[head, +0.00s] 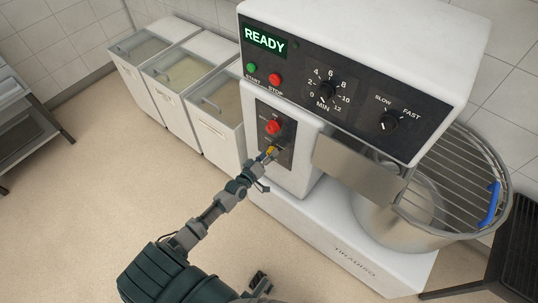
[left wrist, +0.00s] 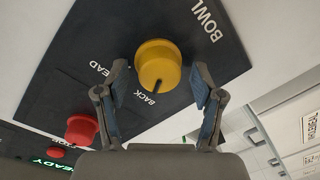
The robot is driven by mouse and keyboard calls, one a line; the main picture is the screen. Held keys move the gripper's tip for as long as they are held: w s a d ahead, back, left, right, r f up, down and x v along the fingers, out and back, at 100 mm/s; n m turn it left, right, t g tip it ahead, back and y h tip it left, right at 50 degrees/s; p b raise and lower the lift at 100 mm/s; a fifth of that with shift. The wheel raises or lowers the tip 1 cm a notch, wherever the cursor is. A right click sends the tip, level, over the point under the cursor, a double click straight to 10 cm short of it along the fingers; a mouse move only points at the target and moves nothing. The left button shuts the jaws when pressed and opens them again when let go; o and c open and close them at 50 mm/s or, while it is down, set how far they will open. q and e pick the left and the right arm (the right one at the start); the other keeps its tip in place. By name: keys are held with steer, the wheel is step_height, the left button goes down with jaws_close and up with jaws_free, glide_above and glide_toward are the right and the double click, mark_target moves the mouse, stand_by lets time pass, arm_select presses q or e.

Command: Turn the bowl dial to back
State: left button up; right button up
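The bowl dial is a yellow knob (head: 271,150) low on the mixer's side panel. In the left wrist view the yellow dial (left wrist: 158,64) is large, with a dark pointer mark at its lower edge, near the right end of the printed word BACK (left wrist: 145,98). Another label, partly hidden and ending in "EAD", lies to its left. My left gripper (left wrist: 160,80) is open, one finger on each side of the dial, with gaps visible. In the head view the left gripper (head: 267,160) reaches the dial and partly covers it. A dark piece at the bottom (head: 260,284) may be my right gripper.
A red knob (head: 273,127) sits just above the dial. A lit READY display (head: 265,40), start and stop buttons and two black dials fill the upper panel. The steel bowl with its wire guard (head: 455,180) stands right. White bins (head: 215,110) stand behind left.

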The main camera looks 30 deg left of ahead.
arm_select(q)
steer(key=s, duration=1.2)
steer(key=shift+a+r, duration=0.25)
steer(key=shift+a, duration=0.05)
arm_select(e)
steer(key=shift+s, duration=0.1)
